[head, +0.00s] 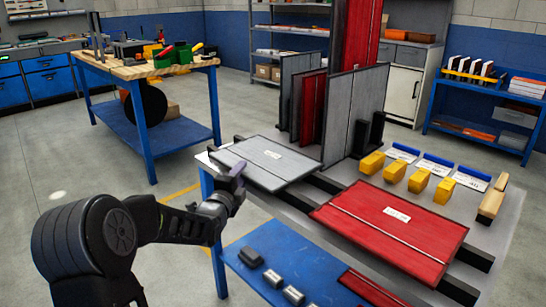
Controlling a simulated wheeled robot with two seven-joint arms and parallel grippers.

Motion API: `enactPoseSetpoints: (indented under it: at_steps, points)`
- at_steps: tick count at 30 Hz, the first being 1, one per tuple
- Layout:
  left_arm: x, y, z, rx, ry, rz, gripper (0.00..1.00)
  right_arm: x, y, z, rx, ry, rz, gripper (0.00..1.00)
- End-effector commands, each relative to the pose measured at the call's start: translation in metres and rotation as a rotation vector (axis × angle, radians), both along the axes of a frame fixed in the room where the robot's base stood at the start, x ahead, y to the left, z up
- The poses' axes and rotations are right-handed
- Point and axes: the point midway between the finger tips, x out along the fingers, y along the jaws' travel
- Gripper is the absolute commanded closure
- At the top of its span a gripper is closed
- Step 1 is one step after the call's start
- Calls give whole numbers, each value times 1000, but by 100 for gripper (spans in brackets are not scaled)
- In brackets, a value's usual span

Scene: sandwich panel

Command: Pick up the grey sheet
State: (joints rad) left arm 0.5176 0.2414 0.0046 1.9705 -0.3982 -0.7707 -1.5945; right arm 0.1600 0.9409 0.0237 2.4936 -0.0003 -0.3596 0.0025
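A grey sheet (262,166) with a small white label lies flat on dark rails at the left end of the work table (491,219). My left gripper (234,174) is at the sheet's near left edge, its tip overlapping that edge in the head view. I cannot tell whether it touches the sheet or whether its fingers are open or shut. My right gripper is not in view. Other grey panels (357,112) stand upright behind, beside red ones.
A red panel (388,228) lies on the rails to the right. Several yellow blocks (419,181) stand behind it. The blue lower shelf (255,283) holds small dark and grey parts. A wooden workbench (140,70) stands at the back left. Floor between is clear.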

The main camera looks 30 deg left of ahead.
Motion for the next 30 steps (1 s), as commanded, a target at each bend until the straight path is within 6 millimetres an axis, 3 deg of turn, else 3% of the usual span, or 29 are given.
enactPoseSetpoints:
  at_steps: [4,17,30]
  points:
    - [0,0,0,0,0,0,65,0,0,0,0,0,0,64]
    - [0,0,0,0,0,0,100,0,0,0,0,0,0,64]
    - [0,0,0,0,0,0,100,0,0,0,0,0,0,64]
